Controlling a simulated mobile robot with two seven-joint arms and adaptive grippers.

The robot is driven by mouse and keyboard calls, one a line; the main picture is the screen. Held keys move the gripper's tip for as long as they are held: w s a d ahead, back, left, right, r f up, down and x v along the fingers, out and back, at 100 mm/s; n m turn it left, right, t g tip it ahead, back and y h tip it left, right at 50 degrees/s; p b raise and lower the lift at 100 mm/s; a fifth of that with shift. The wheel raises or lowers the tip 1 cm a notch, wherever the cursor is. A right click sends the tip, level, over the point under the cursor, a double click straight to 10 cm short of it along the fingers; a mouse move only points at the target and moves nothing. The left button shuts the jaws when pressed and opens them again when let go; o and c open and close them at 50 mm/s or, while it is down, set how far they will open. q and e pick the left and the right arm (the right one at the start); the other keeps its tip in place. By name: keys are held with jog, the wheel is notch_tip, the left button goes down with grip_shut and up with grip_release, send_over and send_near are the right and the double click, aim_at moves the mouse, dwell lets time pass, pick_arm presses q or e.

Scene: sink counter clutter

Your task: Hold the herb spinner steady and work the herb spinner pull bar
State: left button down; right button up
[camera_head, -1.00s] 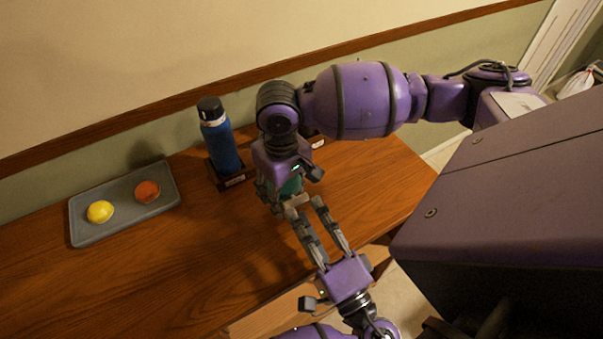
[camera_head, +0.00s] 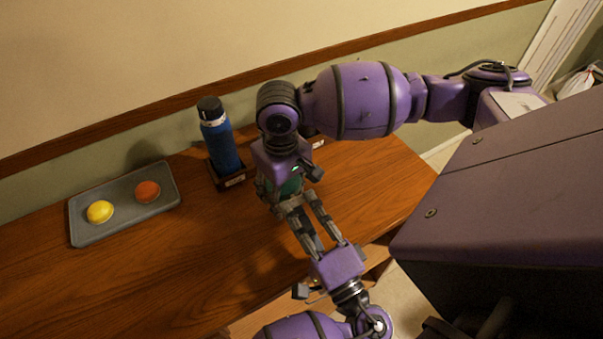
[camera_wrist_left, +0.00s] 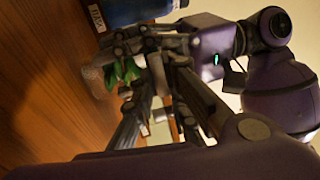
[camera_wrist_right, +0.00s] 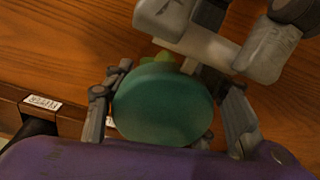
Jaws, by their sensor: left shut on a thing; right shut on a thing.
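The herb spinner (camera_head: 291,187) stands on the wooden counter, mostly hidden under my right arm in the head view. Its round green lid (camera_wrist_right: 163,105) fills the middle of the right wrist view. My right gripper (camera_wrist_right: 168,98) reaches down from above, shut on the spinner with a finger on either side. My left gripper (camera_head: 293,203) comes from the front, its fingertips close against the spinner's side. It is shut on the pale pull bar (camera_wrist_right: 205,46), which is partly covered by the fingertips. Green leaves (camera_wrist_left: 123,70) show beside the fingers in the left wrist view.
A blue bottle (camera_head: 220,143) with a black cap stands in a dark labelled holder (camera_head: 233,181) close behind the spinner. A grey tray (camera_head: 125,221) at the left holds a yellow lemon (camera_head: 100,211) and an orange-red round item (camera_head: 147,191).

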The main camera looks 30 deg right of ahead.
pick_arm(q)
jog(key=v, duration=0.3)
jog(key=r+v, duration=0.1)
jog(key=v, duration=0.1)
jog(key=shift+s, duration=0.1)
jog(key=c, duration=1.7)
grip_release()
jog(key=shift+c, duration=0.2)
pick_arm(e)
jog(key=shift+w, duration=0.1)
jog(key=shift+o, duration=0.2)
pick_arm(q)
notch_tip(320, 180, up, 10)
pick_arm(e)
jog(key=o, duration=1.4)
